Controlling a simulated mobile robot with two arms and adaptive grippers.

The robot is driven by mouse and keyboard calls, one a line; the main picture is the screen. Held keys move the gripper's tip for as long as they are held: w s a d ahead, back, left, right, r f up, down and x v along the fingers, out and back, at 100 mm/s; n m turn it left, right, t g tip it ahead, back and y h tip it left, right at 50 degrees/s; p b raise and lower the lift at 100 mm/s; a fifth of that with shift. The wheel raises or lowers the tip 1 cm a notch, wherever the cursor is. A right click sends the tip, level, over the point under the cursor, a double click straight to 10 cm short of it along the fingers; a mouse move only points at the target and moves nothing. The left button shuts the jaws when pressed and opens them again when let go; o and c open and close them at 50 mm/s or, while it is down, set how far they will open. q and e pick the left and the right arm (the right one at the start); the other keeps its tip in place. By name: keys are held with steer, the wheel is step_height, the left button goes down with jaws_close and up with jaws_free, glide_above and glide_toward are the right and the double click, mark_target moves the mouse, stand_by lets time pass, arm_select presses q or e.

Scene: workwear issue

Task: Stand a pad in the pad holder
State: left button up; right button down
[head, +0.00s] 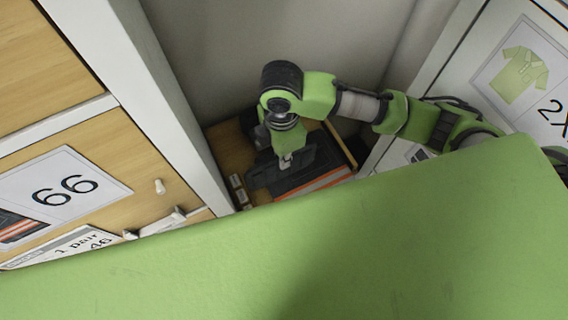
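My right arm comes in from the right, and its gripper (286,160) points down into a recess between two cabinets. The fingertips are small and merge with dark shapes, so I cannot tell whether they are open, shut or holding something. A dark, flat piece (263,178) lies right at the gripper; I cannot tell whether it is a pad. Below and right of it is a dark folded item with orange and grey stripes (318,183). I cannot make out a pad holder. My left gripper is not in view.
A wooden surface (228,150) lies at the bottom of the recess, with small pale blocks (238,188) at its left edge. Left stands a wooden drawer front with a "66" label (66,190). Right is a white panel with a shirt picture (512,68). A large green surface hides the foreground.

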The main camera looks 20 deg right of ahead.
steer(key=w+d+f, duration=0.2)
steer(key=w+f, duration=0.1)
steer(key=w, duration=1.3)
steer(key=w+f+b, duration=0.4)
steer(key=f+b, duration=0.5)
steer(key=shift+w+d, duration=0.35)
steer(key=shift+d, duration=0.1)
stand_by(0.5)
steer(key=c, duration=2)
jaws_free()
step_height(320, 180, up, 12)
steer(key=shift+f, duration=0.1)
